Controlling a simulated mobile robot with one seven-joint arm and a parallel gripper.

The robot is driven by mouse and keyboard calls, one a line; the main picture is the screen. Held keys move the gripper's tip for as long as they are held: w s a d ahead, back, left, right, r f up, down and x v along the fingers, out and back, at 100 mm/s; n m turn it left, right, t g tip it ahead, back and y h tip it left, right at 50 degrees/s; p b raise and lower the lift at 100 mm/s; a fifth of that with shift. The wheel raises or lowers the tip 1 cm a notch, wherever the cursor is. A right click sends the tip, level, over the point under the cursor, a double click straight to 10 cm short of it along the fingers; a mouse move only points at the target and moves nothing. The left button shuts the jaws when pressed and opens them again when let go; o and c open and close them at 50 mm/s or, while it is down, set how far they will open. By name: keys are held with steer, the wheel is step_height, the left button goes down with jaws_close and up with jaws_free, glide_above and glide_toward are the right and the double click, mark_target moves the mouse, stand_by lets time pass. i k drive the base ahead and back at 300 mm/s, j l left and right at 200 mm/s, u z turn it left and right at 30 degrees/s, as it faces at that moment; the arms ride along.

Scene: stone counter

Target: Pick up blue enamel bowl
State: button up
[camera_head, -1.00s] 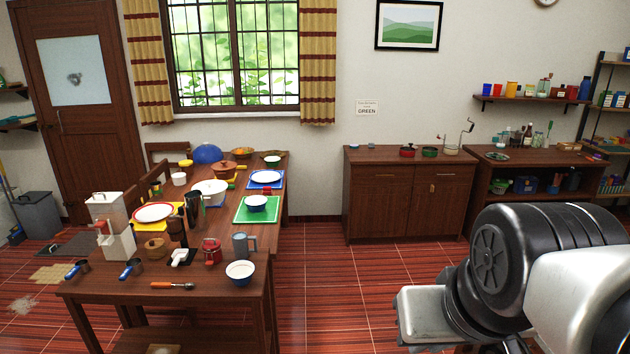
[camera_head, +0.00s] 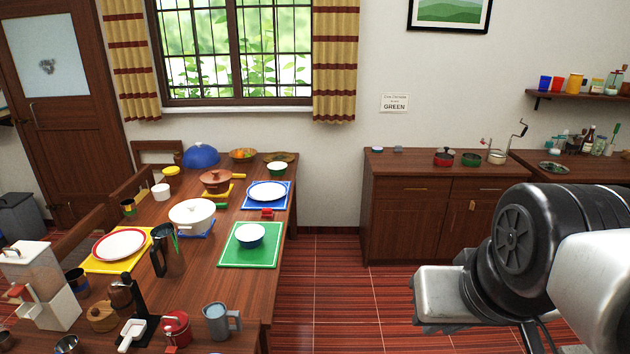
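My arm shows only as dark and pale links at the right of the view, well apart from the table. My gripper's fingers are not in view.
Around the bowl stand a white pot (camera_head: 192,212), a dark pitcher (camera_head: 166,252), a white plate (camera_head: 267,191) on a blue mat and a grey mug (camera_head: 217,322). Open tiled floor (camera_head: 330,290) lies right of the table, before a wooden cabinet (camera_head: 410,215).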

mark_target(249, 236)
steer(key=i, duration=1.65)
steer(key=i+l+u, duration=0.1)
steer(key=i, duration=1.5)
steer(key=i+u, duration=0.1)
steer(key=u, duration=0.7)
steer(key=i+l+u, duration=0.1)
steer(key=u, duration=0.3)
steer(key=l+u, duration=0.1)
steer(key=u, duration=2.75)
steer(key=l, duration=0.1)
